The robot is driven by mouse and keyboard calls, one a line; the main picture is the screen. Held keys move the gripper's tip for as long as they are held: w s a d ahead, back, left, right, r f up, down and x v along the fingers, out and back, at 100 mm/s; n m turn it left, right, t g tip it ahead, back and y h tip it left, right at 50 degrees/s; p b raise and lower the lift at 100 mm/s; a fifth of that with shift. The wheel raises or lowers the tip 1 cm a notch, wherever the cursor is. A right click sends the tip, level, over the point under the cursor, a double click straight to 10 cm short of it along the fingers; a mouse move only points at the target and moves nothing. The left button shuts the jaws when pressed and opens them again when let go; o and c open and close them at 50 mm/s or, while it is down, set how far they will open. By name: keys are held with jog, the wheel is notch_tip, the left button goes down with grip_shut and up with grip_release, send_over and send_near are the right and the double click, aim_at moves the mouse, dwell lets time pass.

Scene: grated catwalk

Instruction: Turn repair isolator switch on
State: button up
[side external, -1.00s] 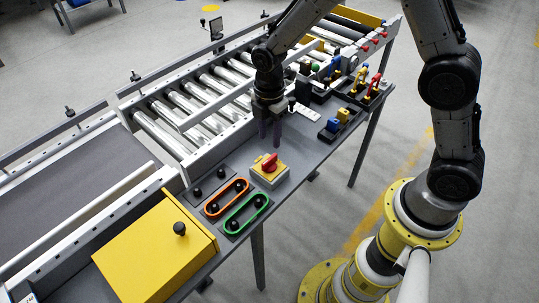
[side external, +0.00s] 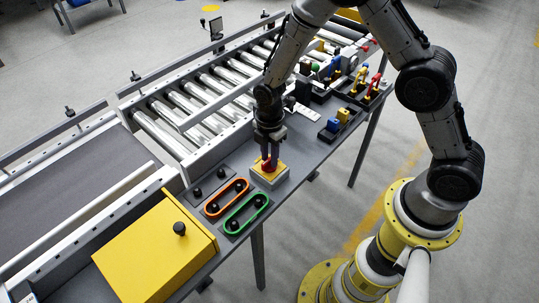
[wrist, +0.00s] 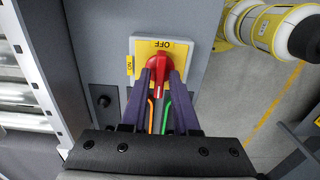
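The repair isolator switch is a grey box with a yellow plate (side external: 284,172) and a red rotary knob (wrist: 158,64), fixed on the bench. In the wrist view, "OFF" is printed above the knob and a small yellow "ON" label (wrist: 130,65) is at its left. The knob's narrow handle lies lengthwise, along the line through "OFF". My gripper (side external: 268,161) points down over the switch. In the wrist view its two purple fingers (wrist: 160,78) stand apart on either side of the knob; I cannot tell whether they touch it. The fingers partly hide the knob in the side view.
Orange (side external: 226,197) and green (side external: 246,213) loops lie around black knobs beside the switch. A yellow box (side external: 155,250) is at lower left. The roller conveyor (side external: 190,105) runs behind. Blue and yellow blocks (side external: 338,122) and black trays with tools sit at the right.

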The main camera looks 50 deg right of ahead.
grip_shut()
jog(key=m, duration=0.3)
jog(key=shift+r+m, duration=0.1)
jog(key=shift+m, duration=0.3)
jog(key=m, duration=0.4)
jog(key=shift+m, duration=0.3)
jog(key=m, duration=0.4)
jog(key=shift+m, duration=2.8)
jog(key=shift+w, duration=0.1)
jog(key=shift+o, duration=1.8)
grip_release()
